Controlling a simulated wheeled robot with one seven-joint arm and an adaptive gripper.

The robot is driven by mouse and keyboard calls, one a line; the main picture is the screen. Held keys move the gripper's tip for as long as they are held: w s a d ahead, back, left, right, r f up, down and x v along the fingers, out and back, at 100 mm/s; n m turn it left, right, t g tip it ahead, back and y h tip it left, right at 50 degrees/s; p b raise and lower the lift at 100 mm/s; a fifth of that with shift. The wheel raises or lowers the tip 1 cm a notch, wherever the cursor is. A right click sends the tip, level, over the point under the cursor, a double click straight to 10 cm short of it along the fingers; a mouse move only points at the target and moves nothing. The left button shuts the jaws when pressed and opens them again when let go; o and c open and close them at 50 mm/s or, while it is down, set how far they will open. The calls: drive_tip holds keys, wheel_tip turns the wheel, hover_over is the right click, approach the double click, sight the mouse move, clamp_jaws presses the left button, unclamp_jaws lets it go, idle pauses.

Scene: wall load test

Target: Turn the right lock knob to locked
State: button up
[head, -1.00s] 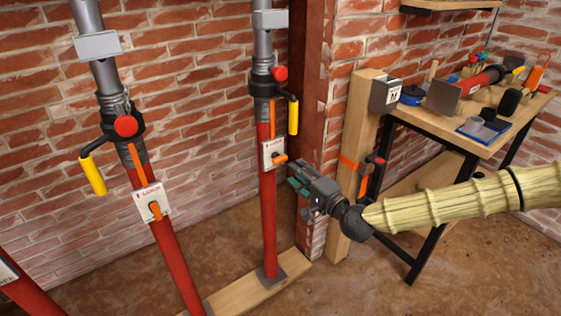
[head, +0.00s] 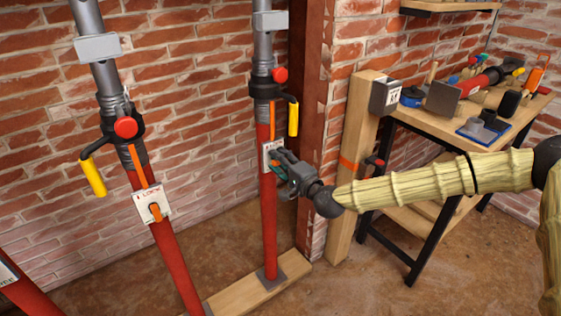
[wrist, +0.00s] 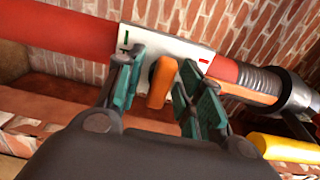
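The right lock knob is an orange handle (wrist: 161,83) on a white plate (wrist: 190,52) fixed to the right red post (head: 268,225). In the wrist view the plate carries a green mark at its left and a red mark at its right. My gripper (wrist: 155,90) is open, with its teal fingers on either side of the orange knob and gaps still showing. In the head view my gripper (head: 277,163) is in front of the right plate (head: 266,150) and hides most of the knob. Contact with the knob cannot be told.
A left post (head: 178,265) carries a similar plate with an orange knob (head: 156,212). A yellow handle (head: 293,118) hangs above the right plate. A wooden post (head: 352,170) and a workbench (head: 440,130) with tools stand at the right.

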clamp_jaws()
drive_tip(key=shift+n, duration=0.4)
drive_tip(key=n, duration=0.3)
drive_tip(key=shift+n+b, duration=0.4)
drive_tip(key=n, duration=0.4)
drive_tip(key=shift+n, duration=0.3)
drive_tip(key=n, duration=0.4)
drive_tip(key=shift+b, duration=0.3)
drive_tip(key=n, duration=0.4)
drive_tip(key=shift+n, duration=0.3)
drive_tip(key=shift+d, duration=0.1)
